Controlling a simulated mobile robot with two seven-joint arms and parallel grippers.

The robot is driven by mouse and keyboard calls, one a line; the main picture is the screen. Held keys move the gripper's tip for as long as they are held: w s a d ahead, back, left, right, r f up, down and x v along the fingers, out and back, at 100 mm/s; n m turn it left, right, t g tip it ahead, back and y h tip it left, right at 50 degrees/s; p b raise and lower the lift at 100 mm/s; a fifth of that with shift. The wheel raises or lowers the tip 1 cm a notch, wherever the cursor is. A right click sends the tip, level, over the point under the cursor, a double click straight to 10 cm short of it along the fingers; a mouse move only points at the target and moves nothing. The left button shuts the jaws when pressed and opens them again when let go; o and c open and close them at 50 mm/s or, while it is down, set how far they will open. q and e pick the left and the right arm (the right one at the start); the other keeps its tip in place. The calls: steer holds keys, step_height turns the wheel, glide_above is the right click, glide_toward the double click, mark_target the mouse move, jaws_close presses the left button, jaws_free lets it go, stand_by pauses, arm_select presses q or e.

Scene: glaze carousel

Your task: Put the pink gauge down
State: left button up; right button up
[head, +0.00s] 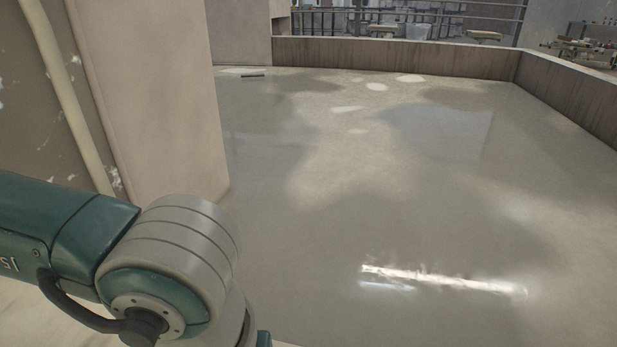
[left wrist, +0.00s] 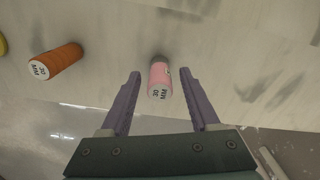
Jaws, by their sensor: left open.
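The pink gauge (left wrist: 160,77), a small cylinder with a white end label, shows in the left wrist view on a pale marbled surface. My left gripper (left wrist: 160,78) is open, with one purple finger on each side of the pink gauge and a visible gap to both. I cannot tell from this view how far the gauge is from the surface. In the head view only part of my left arm shows; its gripper and the gauge are out of sight. My right gripper is in neither view.
An orange cylinder (left wrist: 57,62) with a similar label lies left of the pink gauge in the left wrist view. A yellow object (left wrist: 2,45) is cut off at the left edge. In the head view, a beige pillar (head: 150,90) stands beside my arm; the wet grey floor (head: 400,210) is mostly clear.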

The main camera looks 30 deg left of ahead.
arm_select(q)
step_height(320, 180, up, 11)
steer(key=p, duration=0.5)
steer(key=shift+r+p, duration=0.15)
steer(key=shift+p, duration=0.25)
steer(key=shift+r, duration=0.55)
